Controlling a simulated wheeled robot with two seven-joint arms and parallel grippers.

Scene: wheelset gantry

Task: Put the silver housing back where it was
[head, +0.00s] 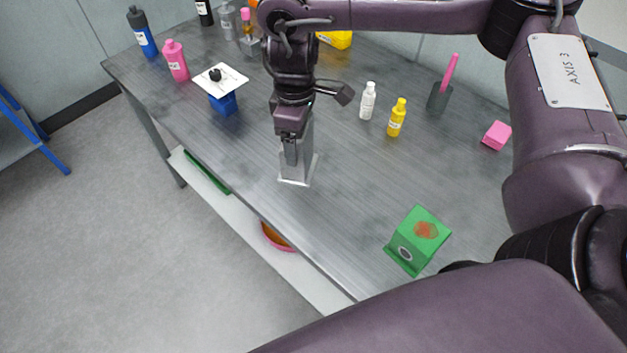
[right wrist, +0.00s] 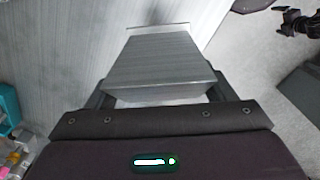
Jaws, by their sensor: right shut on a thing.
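The silver housing (head: 303,165) is a grey, brushed-metal block with a wider foot, upright near the front edge of the grey table. My right gripper (head: 291,150) points down and is shut on its upper part. In the right wrist view the housing (right wrist: 160,62) fills the space between the fingers and widens towards the gripper. Its foot is at the table top or just above it; I cannot tell whether it touches. My left gripper is not in the head view.
A green housing (head: 420,235) with a reddish-brown patch stands right of the silver one. White (head: 367,101) and yellow (head: 397,118) bottles stand behind. A blue block under a white plate (head: 220,79) is at the left. The table (head: 350,190) between is clear.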

